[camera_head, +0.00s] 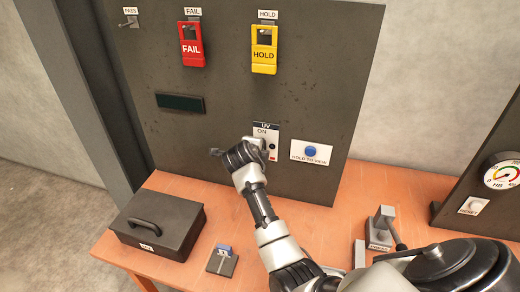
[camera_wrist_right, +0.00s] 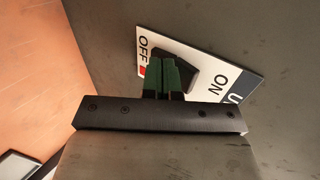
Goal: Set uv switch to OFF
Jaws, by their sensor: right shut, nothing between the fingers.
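The UV switch plate (camera_head: 268,128) is white with a dark blue UV header and is mounted on the dark upright panel. In the right wrist view the plate (camera_wrist_right: 225,83) carries ON and OFF labels, with a red mark beside OFF. Its black switch (camera_wrist_right: 190,68) sits between the labels, partly hidden behind my fingers. My right gripper (camera_wrist_right: 168,75) is shut and empty, its green-padded fingertips in front of the switch near the OFF side. I cannot tell whether they touch it. In the head view the right gripper (camera_head: 250,150) covers the plate's lower left. My left gripper is not in view.
A blue HOLD TO VIEW button (camera_head: 310,151) is right of the switch. Red FAIL (camera_head: 191,48) and yellow HOLD (camera_head: 264,56) tags hang above. A black box (camera_head: 158,222), a small block (camera_head: 222,261) and a lever fixture (camera_head: 384,228) stand on the orange table (camera_head: 345,205).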

